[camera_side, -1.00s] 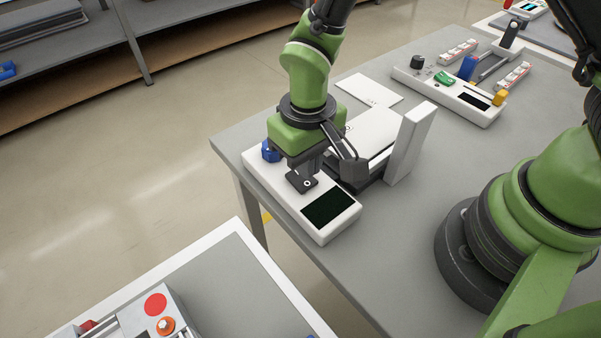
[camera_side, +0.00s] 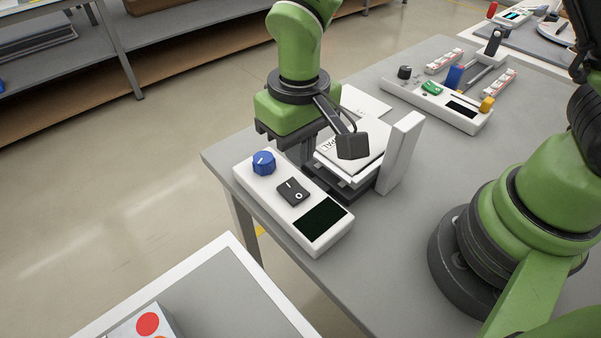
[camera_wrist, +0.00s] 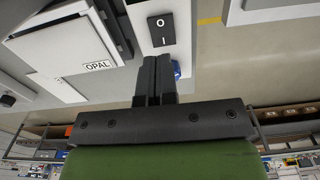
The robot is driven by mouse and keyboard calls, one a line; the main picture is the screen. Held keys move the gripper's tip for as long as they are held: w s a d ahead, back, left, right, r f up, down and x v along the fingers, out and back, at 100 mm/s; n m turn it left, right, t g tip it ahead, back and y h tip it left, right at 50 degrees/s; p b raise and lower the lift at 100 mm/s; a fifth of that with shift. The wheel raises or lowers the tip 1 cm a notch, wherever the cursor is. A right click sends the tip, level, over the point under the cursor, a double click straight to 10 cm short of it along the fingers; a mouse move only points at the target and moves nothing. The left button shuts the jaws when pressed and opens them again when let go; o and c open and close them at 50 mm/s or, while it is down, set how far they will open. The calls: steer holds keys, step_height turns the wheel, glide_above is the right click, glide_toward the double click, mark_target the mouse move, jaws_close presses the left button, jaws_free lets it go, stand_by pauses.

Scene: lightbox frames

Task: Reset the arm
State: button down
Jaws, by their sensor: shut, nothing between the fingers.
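My gripper (camera_side: 307,158) is shut and empty, with its fingers together above the white control box (camera_side: 243,179). It is apart from the black rocker switch (camera_side: 293,192). In the wrist view, the closed fingers (camera_wrist: 157,60) point toward the box, and the rocker switch (camera_wrist: 161,30) shows its O and I marks just beyond them. I cannot tell which side of the switch is pressed. The blue knob (camera_side: 263,163) stands at the box's left end; part of it shows beside the fingers in the wrist view (camera_wrist: 176,70). The box's screen (camera_side: 323,219) is dark.
Behind the box is a white lightbox device with an OPAL label (camera_wrist: 98,66) and an upright white post (camera_side: 400,153). A second control panel (camera_side: 445,112) with knobs and a lever stands farther back.

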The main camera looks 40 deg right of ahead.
steer(key=s+d+r+m+t+y, duration=0.1)
steer(key=s+d+r+t, duration=0.15)
steer(key=r, duration=0.45)
steer(key=s+d+r+m+t, duration=0.1)
steer(key=d+r, duration=0.3)
steer(key=r, duration=0.3)
steer(key=s+d+r+m+t, duration=0.2)
steer(key=s+d+r+t, duration=0.1)
steer(key=s, duration=0.6)
steer(key=shift+s+d+r+y, duration=0.2)
steer(key=shift+d+r+y, duration=0.2)
steer(key=shift+d+r, duration=0.65)
steer(key=shift+a+r+t, duration=0.15)
steer(key=shift+t, duration=0.1)
